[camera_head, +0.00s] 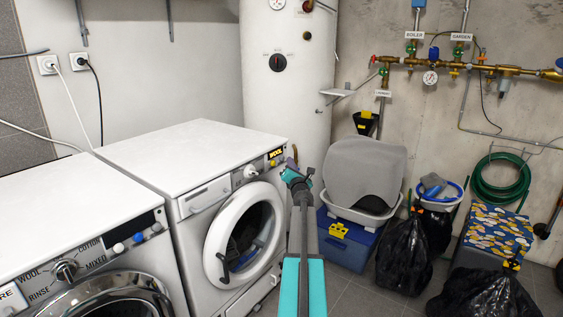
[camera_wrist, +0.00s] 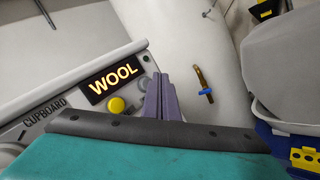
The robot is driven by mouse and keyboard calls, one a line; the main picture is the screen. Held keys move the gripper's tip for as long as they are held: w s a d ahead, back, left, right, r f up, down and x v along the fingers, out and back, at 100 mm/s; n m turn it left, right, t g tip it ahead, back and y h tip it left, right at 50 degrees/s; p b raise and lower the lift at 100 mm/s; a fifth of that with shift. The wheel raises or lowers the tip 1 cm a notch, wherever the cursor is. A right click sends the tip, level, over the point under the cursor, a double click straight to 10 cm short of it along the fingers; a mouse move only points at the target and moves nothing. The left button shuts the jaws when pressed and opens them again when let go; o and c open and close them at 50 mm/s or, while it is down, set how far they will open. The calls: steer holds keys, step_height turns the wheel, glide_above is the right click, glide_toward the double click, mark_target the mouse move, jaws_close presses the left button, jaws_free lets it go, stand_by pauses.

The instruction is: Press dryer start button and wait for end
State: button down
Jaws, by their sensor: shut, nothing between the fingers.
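The dryer (camera_head: 190,140) is the white machine on the right of the pair. Its round door (camera_head: 243,232) looks shut, with dark cloth visible behind the glass. Its lit display reads WOOL in the head view (camera_head: 276,154) and the wrist view (camera_wrist: 111,80). A round yellow button (camera_wrist: 117,105) sits just below the display. My gripper's purple fingers (camera_wrist: 160,97) are together and empty, to the right of the yellow button. In the head view my gripper (camera_head: 292,163) is at the dryer's front right corner. I cannot tell whether it touches the panel.
A washing machine (camera_head: 70,225) with a dial stands on the left. A white boiler (camera_head: 288,75) rises behind the dryer. A basket with a grey cloth (camera_head: 365,170) on a blue box (camera_head: 345,245) and black bags (camera_head: 404,258) are on the right. Tiled floor is clear in front.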

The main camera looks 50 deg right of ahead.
steer(key=shift+w, duration=0.15)
steer(key=shift+w+b, duration=0.25)
steer(key=shift+b, duration=0.25)
steer(key=shift+w+b, duration=0.35)
steer(key=shift+w, duration=0.2)
stand_by(0.9)
steer(key=shift+s, duration=0.15)
steer(key=shift+s+p, duration=0.3)
steer(key=shift+s, duration=0.5)
steer(key=s+p, duration=0.2)
steer(key=s, duration=0.4)
stand_by(0.7)
stand_by(0.3)
